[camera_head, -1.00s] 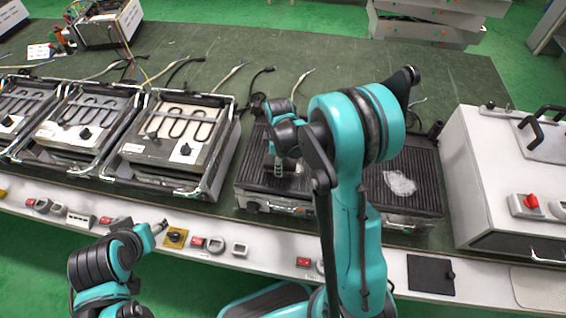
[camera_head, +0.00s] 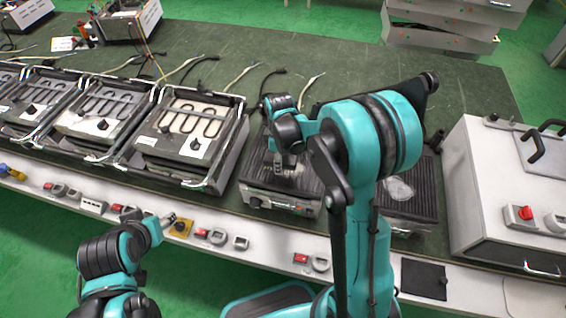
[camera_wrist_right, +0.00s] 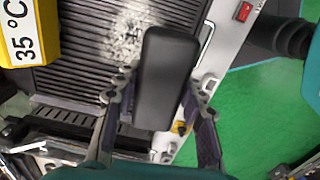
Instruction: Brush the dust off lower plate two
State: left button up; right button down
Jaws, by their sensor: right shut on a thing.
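My right gripper (camera_head: 280,168) is over the left dark ribbed plate (camera_head: 256,172). In the right wrist view the right gripper (camera_wrist_right: 157,98) is shut on a black block-shaped brush (camera_wrist_right: 166,75). The ribbed plate (camera_wrist_right: 75,75) lies under it, with a patch of pale dust (camera_wrist_right: 128,32) beside the brush. Whether the brush touches the plate is hard to tell. A second ribbed plate (camera_head: 413,212), on the right, has a whitish dust patch (camera_head: 398,188) and is partly hidden by my right arm. My left gripper (camera_head: 168,219) is low at the left, too small to read.
Several heating-element units (camera_head: 190,135) stand in a row left of the ribbed plates. A white box with a handle (camera_head: 500,190) stands right. A yellow 35 °C device (camera_wrist_right: 27,32) is close to the brush in the right wrist view. Loose cables (camera_head: 305,92) lie behind on the green table.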

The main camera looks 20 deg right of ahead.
jog(key=shift+r+p, duration=0.5)
jog(key=shift+r, duration=0.5)
